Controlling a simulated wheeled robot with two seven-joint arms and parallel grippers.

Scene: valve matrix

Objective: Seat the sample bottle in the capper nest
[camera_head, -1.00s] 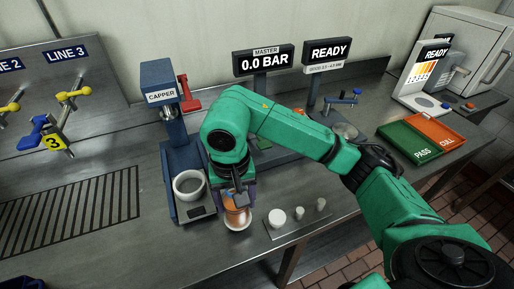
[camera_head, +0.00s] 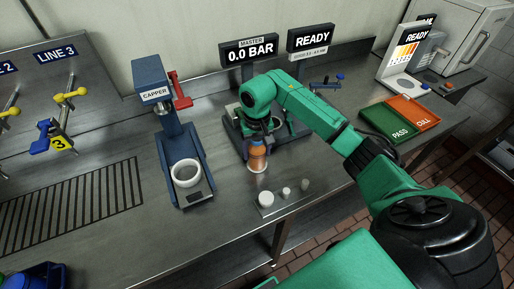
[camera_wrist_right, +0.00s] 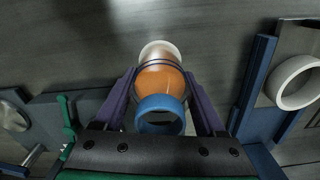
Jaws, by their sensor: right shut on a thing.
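The sample bottle (camera_head: 257,158) has orange contents, a pale base and a blue ring at its top end. My right gripper (camera_head: 258,138) is shut on it; in the right wrist view its purple fingers (camera_wrist_right: 163,98) lie on both sides of the bottle (camera_wrist_right: 160,80). The bottle looks roughly upright; I cannot tell whether its base touches the bench. The blue capper (camera_head: 163,110) stands left of the gripper. Its nest, a white ring (camera_head: 187,173), looks empty, and shows at right in the right wrist view (camera_wrist_right: 296,84). My left gripper is not in view.
A small plate with white caps (camera_head: 266,199) lies in front of the bottle. The master gauge stand (camera_head: 249,50) is behind my gripper. The green PASS tray (camera_head: 388,121) is at right. Bare bench lies between the capper and the bottle.

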